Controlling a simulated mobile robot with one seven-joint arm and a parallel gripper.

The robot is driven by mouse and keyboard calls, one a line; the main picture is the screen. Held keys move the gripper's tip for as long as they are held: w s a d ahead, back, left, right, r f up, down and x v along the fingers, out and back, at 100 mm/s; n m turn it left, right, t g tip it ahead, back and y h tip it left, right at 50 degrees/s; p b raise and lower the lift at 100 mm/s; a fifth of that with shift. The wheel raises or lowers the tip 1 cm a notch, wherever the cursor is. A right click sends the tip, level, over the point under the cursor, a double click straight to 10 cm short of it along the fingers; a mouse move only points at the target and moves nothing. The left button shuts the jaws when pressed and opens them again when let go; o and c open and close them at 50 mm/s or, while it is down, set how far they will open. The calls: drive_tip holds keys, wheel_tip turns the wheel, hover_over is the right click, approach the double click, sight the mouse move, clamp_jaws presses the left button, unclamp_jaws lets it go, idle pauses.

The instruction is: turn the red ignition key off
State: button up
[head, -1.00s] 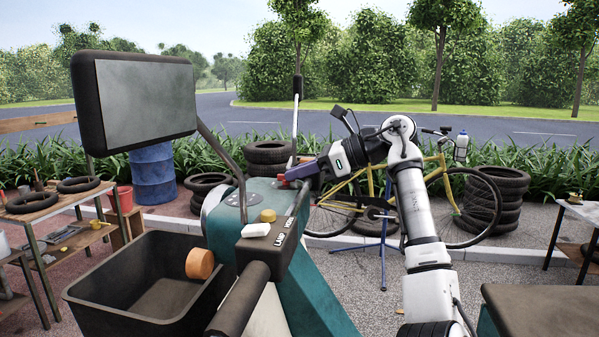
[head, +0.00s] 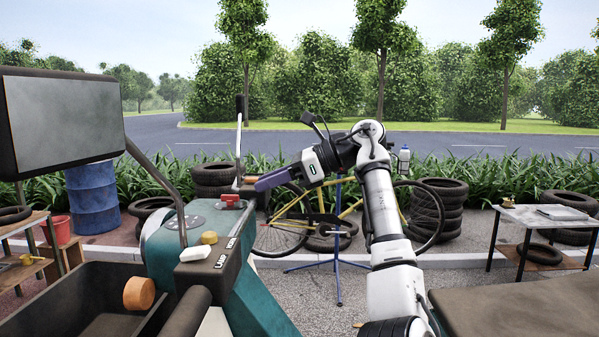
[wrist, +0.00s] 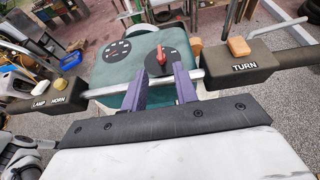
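The red ignition key (wrist: 161,56) sits on a round black dial (wrist: 172,57) on the teal cart's top panel (wrist: 118,75). In the wrist view its handle lies roughly up and down the picture. In the head view the red key (head: 231,200) shows on the teal housing. My gripper (head: 257,185) is just right of the key and a little above it, apart from it. Its two purple fingers (wrist: 161,72) are spread and empty in the wrist view, with the key between and beyond their tips.
A handlebar with a LAMP/HORN box (wrist: 50,102) and a TURN box (wrist: 245,66) flanks the panel. A dark screen (head: 62,118) and a black bin (head: 65,300) are at the left. A yellow bicycle (head: 320,215) and tyre stacks (head: 437,210) stand behind.

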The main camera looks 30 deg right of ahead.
drive_tip(key=v, duration=0.8)
drive_tip(key=shift+p, duration=0.45)
